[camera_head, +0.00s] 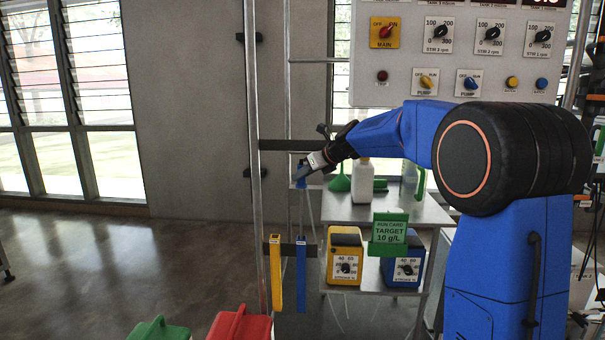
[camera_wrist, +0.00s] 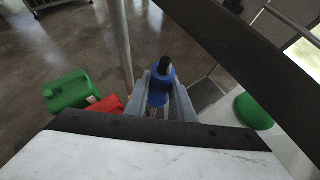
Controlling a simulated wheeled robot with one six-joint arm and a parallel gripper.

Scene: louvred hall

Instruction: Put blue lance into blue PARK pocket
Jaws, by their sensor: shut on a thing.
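My gripper (camera_head: 305,172) is shut on the blue lance (camera_head: 301,184), near its blue head, beside the metal post. In the wrist view the two grey fingers (camera_wrist: 167,103) close around the lance's blue head (camera_wrist: 160,86), which has a black top. A thin shaft hangs below the gripper toward the blue pocket (camera_head: 301,272), a narrow upright holder with a small label. I cannot tell whether the lance's tip is inside or just above it. A yellow pocket (camera_head: 276,275) hangs just left of the blue one.
The metal post (camera_head: 257,130) stands close left of my gripper. A table (camera_head: 410,211) right of it bears a white bottle (camera_head: 362,180) and a green funnel (camera_head: 340,182). Yellow (camera_head: 345,243) and blue (camera_head: 404,258) pumps stand below. Green (camera_head: 158,331) and red (camera_head: 240,325) cans are in front.

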